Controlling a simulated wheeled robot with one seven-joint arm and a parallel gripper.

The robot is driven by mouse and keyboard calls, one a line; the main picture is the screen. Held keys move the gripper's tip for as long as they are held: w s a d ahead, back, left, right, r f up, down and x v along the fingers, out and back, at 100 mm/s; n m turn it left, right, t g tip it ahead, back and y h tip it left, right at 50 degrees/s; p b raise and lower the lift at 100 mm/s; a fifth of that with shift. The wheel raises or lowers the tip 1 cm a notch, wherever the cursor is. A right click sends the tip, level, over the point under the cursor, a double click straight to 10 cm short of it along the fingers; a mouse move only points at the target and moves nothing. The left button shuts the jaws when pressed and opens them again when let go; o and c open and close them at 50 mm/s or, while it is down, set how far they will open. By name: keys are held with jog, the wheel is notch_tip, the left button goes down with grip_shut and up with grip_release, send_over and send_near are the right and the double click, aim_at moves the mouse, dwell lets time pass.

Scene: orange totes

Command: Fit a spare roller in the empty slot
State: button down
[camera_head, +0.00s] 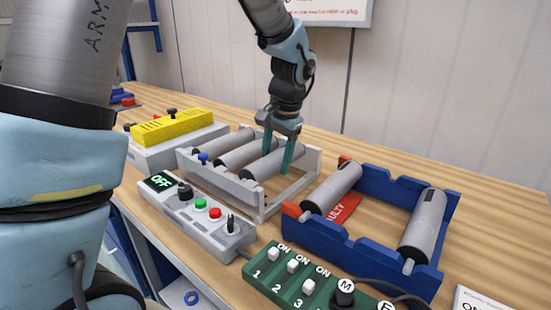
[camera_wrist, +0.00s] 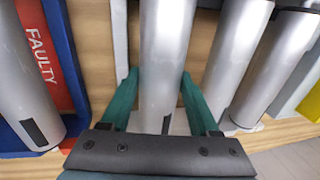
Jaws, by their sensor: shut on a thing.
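My gripper (camera_head: 277,170) is shut on a grey roller (camera_head: 262,168), with one green finger on each side of it. The same held roller (camera_wrist: 165,50) runs between the fingers (camera_wrist: 158,75) in the wrist view. It lies over the pale grey rack (camera_head: 262,210), alongside two other rollers (camera_head: 232,153) to its left. I cannot tell whether its ends rest in the rack's slots. An open gap shows in the rack to its right. The blue tray (camera_head: 330,233) holds one roller (camera_head: 331,190) beside the red FAULTY area (camera_head: 345,212) and another roller (camera_head: 422,225) at the right.
A control box (camera_head: 200,215) with an OFF display and coloured buttons stands in front of the rack. A green switch panel (camera_head: 285,280) is at the front. A yellow-topped unit (camera_head: 172,127) stands behind left. Bare wooden bench (camera_head: 490,220) lies right of the blue tray.

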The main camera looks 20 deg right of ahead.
jog(key=shift+f, duration=0.15)
jog(key=shift+c, duration=0.2)
grip_release()
notch_tip(320, 180, up, 11)
jog(key=s+d+b, duration=0.1)
jog(key=shift+s+f, duration=0.2)
jog(key=shift+s, duration=0.2)
dwell(0.6)
